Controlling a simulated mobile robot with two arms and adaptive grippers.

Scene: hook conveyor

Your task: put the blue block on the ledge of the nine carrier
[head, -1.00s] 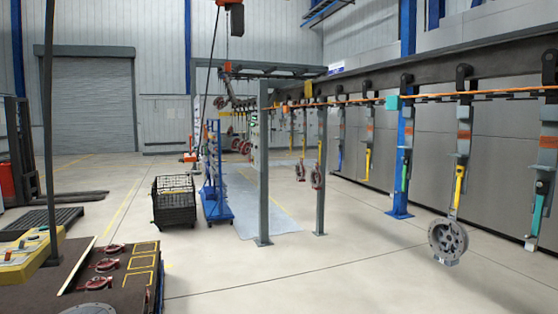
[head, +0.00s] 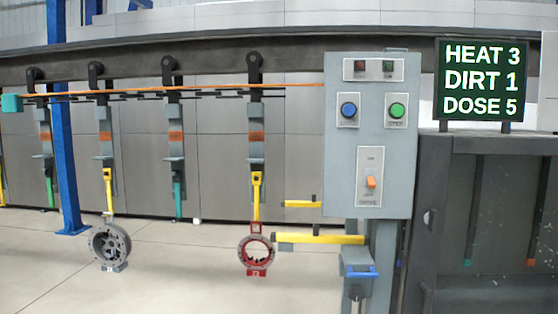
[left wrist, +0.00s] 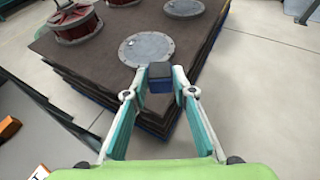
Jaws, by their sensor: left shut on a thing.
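In the left wrist view my left gripper (left wrist: 160,80) is shut on a small blue block (left wrist: 160,86) with a dark top, held between its fingertips. Neither gripper shows in the head view. There, several carriers hang from the overhead rail, each with a small grey ledge. One carrier (head: 256,122) has a yellow hook with a red ring part; another (head: 105,130) has a yellow hook with a grey wheel. Two more (head: 176,145) (head: 46,140) have green hooks. I cannot read a nine on any carrier.
A grey control box (head: 368,235) with buttons and an orange switch stands right of the carriers, yellow bars beside it. A sign (head: 481,80) reads HEAT 3, DIRT 1, DOSE 5. A blue post (head: 66,150) stands left.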

